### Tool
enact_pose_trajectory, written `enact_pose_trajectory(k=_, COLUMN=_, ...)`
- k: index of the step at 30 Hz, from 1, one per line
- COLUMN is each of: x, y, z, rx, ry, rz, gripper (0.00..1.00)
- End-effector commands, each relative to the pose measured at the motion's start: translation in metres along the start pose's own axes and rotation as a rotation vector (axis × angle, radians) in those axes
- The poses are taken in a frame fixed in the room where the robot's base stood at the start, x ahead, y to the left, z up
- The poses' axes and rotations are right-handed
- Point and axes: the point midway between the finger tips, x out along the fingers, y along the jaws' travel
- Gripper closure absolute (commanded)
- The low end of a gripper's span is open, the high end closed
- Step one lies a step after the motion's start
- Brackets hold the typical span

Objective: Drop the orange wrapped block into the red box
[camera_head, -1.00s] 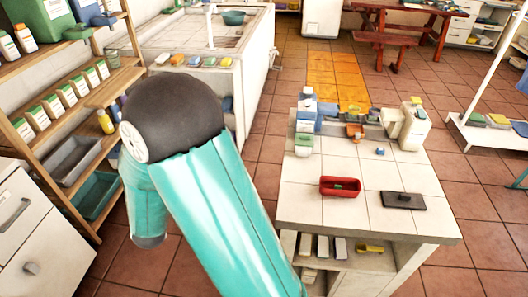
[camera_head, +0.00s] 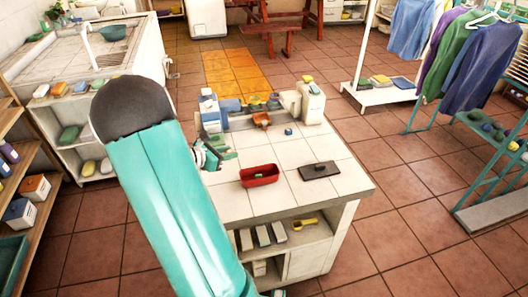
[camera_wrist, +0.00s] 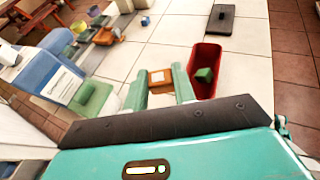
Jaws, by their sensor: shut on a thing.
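The orange wrapped block (camera_wrist: 161,78), with a paler middle, is between the green fingers of my gripper (camera_wrist: 160,90) in the wrist view. My gripper is shut on it. In the head view my gripper (camera_head: 208,154) is at the left edge of the white tiled table, and the block cannot be made out there. The red box (camera_head: 260,182) stands open on the table, to the right of my gripper. In the wrist view the red box (camera_wrist: 211,52) is just right of the right finger. A small green block (camera_wrist: 204,75) lies inside it.
A dark flat board (camera_head: 319,171) lies right of the red box. A blue-and-white container (camera_wrist: 55,68) and a green item (camera_wrist: 92,98) are left of my gripper. Several small things and a white jug (camera_head: 311,103) stand along the table's back. The tiles around the box are mostly clear.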

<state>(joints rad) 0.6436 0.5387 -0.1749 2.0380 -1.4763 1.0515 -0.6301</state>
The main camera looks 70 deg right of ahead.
Motion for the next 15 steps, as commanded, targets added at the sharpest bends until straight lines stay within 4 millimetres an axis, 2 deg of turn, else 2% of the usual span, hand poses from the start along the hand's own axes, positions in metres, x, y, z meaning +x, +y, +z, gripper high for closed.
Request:
enact_pose_trajectory(k=1, x=0.022, y=-0.015, z=0.01, rx=0.034, ry=-0.002, rz=-0.082, gripper=0.95)
enact_pose_trajectory(k=3, x=0.044, y=-0.036, z=0.02, rx=0.076, ry=-0.002, rz=-0.185, gripper=0.95)
enact_pose_trajectory(k=6, x=0.068, y=-0.06, z=0.032, rx=0.126, ry=-0.001, rz=-0.302, gripper=0.95)
enact_pose_trajectory(k=10, x=0.084, y=-0.08, z=0.039, rx=0.16, ry=0.0, rz=-0.388, gripper=0.95)
enact_pose_trajectory(k=15, x=0.088, y=-0.085, z=0.037, rx=0.169, ry=0.001, rz=-0.41, gripper=0.95)
